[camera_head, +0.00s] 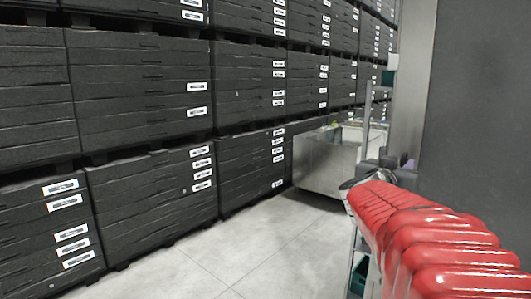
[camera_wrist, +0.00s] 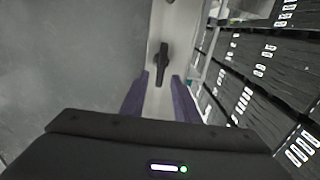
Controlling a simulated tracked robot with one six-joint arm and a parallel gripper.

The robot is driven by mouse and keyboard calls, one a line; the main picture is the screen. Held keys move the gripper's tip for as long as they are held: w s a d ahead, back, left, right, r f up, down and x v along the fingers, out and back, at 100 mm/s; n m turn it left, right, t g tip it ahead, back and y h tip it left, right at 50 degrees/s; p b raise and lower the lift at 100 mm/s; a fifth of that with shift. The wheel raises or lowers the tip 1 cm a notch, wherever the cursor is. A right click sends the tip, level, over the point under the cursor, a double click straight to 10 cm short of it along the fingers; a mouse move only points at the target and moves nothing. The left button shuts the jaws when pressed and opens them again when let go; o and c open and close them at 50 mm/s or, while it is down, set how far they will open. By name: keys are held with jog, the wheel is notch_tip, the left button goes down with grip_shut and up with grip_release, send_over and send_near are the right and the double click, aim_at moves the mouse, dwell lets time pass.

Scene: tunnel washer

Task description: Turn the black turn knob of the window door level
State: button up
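The black turn knob (camera_wrist: 161,63) shows in the wrist view on a pale upright strip (camera_wrist: 157,103) beside a grey panel. Its long handle runs roughly up and down in that picture. My gripper (camera_wrist: 160,76) is open, with one purple finger on each side of the strip. The knob lies just ahead of and between the fingertips; I cannot tell whether they touch it. In the head view my gripper (camera_head: 404,164) is partly hidden behind my red arm, near the pale frame (camera_head: 411,80). The knob is not visible there.
A dark grey panel (camera_head: 478,110) fills the right of the head view. Stacked black crates (camera_head: 150,185) with white labels form a wall on the left. A metal bin (camera_head: 325,163) stands behind my arm. The grey floor (camera_head: 225,262) between is clear.

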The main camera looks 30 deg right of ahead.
aim_at(402, 162)
jog(key=shift+x, duration=2.15)
grip_shut()
jog(key=shift+f, duration=0.1)
